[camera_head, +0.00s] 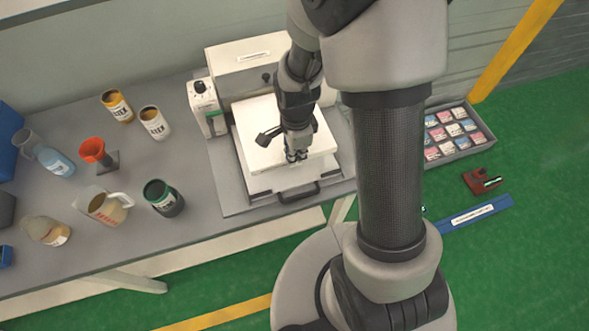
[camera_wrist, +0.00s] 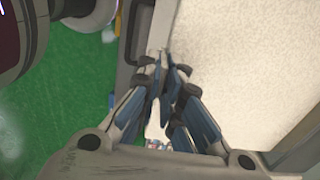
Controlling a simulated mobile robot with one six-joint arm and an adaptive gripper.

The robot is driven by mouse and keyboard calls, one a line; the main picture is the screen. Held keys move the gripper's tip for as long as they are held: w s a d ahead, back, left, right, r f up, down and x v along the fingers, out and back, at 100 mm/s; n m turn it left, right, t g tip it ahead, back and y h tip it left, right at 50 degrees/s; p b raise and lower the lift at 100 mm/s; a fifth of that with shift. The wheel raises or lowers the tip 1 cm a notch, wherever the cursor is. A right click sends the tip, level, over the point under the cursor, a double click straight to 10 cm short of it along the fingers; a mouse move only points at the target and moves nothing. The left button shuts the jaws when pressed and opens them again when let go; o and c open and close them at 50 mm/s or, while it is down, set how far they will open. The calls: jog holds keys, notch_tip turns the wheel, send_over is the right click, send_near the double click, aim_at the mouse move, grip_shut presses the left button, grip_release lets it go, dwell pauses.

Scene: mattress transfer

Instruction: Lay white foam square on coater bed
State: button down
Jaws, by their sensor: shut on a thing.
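The white foam square (camera_head: 262,155) is over the coater bed (camera_head: 262,184) and covers most of it in the head view. My gripper (camera_head: 297,158) is at the front part of the foam, pointing down, shut on its edge. In the wrist view, my fingers (camera_wrist: 166,68) are close together beside the cream textured foam (camera_wrist: 240,50). The fingers and palm hide the gripped edge. I cannot tell whether the foam rests fully on the bed or is slightly raised.
The coater's black handle (camera_head: 285,197) is at its front. A control box (camera_head: 207,108) stands left of it. Bottles and a jug (camera_head: 103,207) stand on the left of the table. A tray of labelled packs (camera_head: 470,147) is at right, with green floor in front.

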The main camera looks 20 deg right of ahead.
notch_tip(320, 180, down, 10)
jog(key=shift+w+r+b, duration=0.1)
jog(key=shift+r+b, duration=0.15)
jog(key=shift+b, duration=0.6)
jog(key=shift+r, duration=0.1)
jog(key=c, duration=2.2)
grip_release()
jog(key=shift+f, duration=0.2)
jog(key=shift+c, duration=0.2)
jog(key=o, duration=0.5)
jog(key=shift+c, duration=0.2)
